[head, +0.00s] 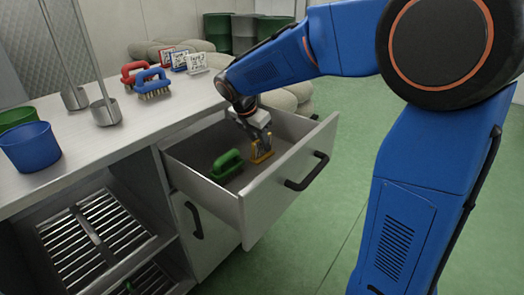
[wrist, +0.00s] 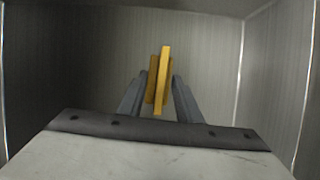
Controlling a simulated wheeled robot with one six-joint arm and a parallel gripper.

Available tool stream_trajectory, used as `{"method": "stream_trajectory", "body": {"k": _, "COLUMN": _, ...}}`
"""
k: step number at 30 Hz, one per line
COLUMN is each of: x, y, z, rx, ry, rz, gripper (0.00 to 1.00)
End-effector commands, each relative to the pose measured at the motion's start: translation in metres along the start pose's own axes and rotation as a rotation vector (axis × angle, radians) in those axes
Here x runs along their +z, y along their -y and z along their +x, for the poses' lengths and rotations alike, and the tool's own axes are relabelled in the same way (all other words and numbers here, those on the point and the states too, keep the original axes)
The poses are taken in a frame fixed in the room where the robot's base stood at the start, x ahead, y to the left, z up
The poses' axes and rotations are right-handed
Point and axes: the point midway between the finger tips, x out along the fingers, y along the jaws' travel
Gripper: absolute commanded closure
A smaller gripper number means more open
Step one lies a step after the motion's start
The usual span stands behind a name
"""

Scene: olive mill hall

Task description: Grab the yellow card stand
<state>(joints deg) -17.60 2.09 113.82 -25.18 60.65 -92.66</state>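The yellow card stand (head: 262,149) is inside the open drawer, near its back right part. My gripper (head: 260,132) reaches down into the drawer at the stand. In the wrist view the stand (wrist: 163,80) is between the two grey fingers (wrist: 160,88), seen nearly edge-on and slightly tilted. The fingers are close together, one against each side of it, and look shut on it. The stand appears at or very near the drawer floor; its lower part is partly hidden, and I cannot tell whether it touches.
A green brush (head: 227,164) lies in the drawer (head: 290,170), left of the stand. The drawer walls surround my gripper. On the counter (head: 100,143) are a blue cup (head: 30,147), a blue brush (head: 152,83), a red brush (head: 134,70) and several card stands, including a white one (head: 196,63).

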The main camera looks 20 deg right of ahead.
Motion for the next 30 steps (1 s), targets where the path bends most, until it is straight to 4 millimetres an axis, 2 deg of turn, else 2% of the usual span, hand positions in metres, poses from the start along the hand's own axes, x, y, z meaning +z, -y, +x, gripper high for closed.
{"method": "stream_trajectory", "body": {"k": 3, "x": 0.0, "y": 0.001, "z": 0.015, "rx": -0.002, "ry": -0.001, "rz": 0.0, "gripper": 0.69}}
{"method": "stream_trajectory", "body": {"k": 6, "x": 0.0, "y": 0.001, "z": 0.021, "rx": -0.001, "ry": -0.001, "rz": 0.0, "gripper": 0.69}}
{"method": "stream_trajectory", "body": {"k": 14, "x": 0.0, "y": 0.0, "z": 0.023, "rx": 0.0, "ry": 0.0, "rz": 0.0, "gripper": 0.69}}
{"method": "stream_trajectory", "body": {"k": 18, "x": 0.0, "y": 0.0, "z": 0.023, "rx": 0.0, "ry": 0.0, "rz": 0.0, "gripper": 1.0}}
{"method": "stream_trajectory", "body": {"k": 30, "x": 0.001, "y": 0.0, "z": 0.019, "rx": 0.001, "ry": 0.0, "rz": 0.001, "gripper": 1.0}}
